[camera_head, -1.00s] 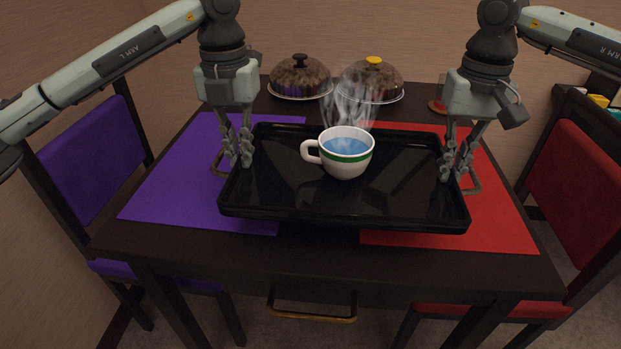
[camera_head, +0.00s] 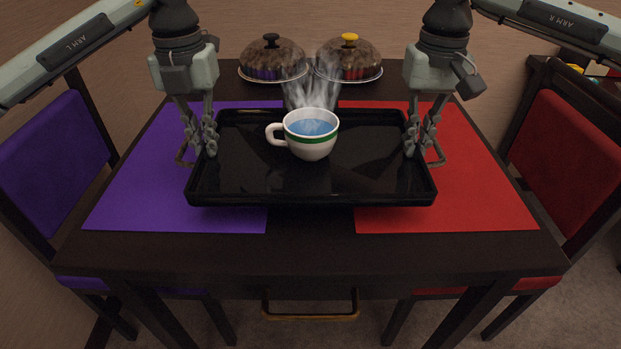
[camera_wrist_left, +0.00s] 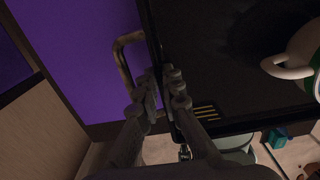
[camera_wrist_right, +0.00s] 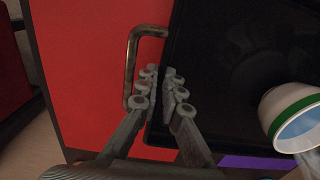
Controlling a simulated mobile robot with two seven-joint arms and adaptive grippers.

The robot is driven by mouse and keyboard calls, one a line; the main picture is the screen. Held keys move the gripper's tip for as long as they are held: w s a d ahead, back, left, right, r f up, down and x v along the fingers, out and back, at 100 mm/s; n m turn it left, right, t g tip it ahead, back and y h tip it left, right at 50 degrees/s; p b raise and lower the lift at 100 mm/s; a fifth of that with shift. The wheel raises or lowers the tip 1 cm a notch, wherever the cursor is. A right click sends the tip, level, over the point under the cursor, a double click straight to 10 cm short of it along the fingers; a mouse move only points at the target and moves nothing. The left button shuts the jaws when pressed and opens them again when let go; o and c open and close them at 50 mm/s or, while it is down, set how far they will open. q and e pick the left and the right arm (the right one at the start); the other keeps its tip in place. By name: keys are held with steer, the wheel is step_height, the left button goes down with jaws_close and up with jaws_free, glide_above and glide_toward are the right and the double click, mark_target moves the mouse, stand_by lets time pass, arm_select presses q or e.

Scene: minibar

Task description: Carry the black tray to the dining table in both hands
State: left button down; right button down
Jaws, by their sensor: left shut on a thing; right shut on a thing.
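The black tray (camera_head: 370,185) is level over the dark dining table (camera_head: 310,252), between a purple mat and a red mat that it partly covers. I cannot tell whether it touches the table. A steaming white cup (camera_head: 311,145) with a green band and blue liquid stands upright on it. My left gripper (camera_head: 204,145) is shut on the tray's left rim, also seen in the left wrist view (camera_wrist_left: 163,100). My right gripper (camera_head: 418,142) is shut on the right rim, also seen in the right wrist view (camera_wrist_right: 160,90). A metal handle shows beside each gripper.
Two domed dishes, one with a black knob (camera_head: 272,60) and one with a yellow knob (camera_head: 348,60), stand at the table's back. A purple chair (camera_head: 55,145) is at left and a red chair (camera_head: 560,140) at right. The table's front strip is clear.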

mark_target(210, 165)
arm_select(q)
steer(key=shift+f, duration=0.15)
arm_select(e)
steer(key=shift+f, duration=0.1)
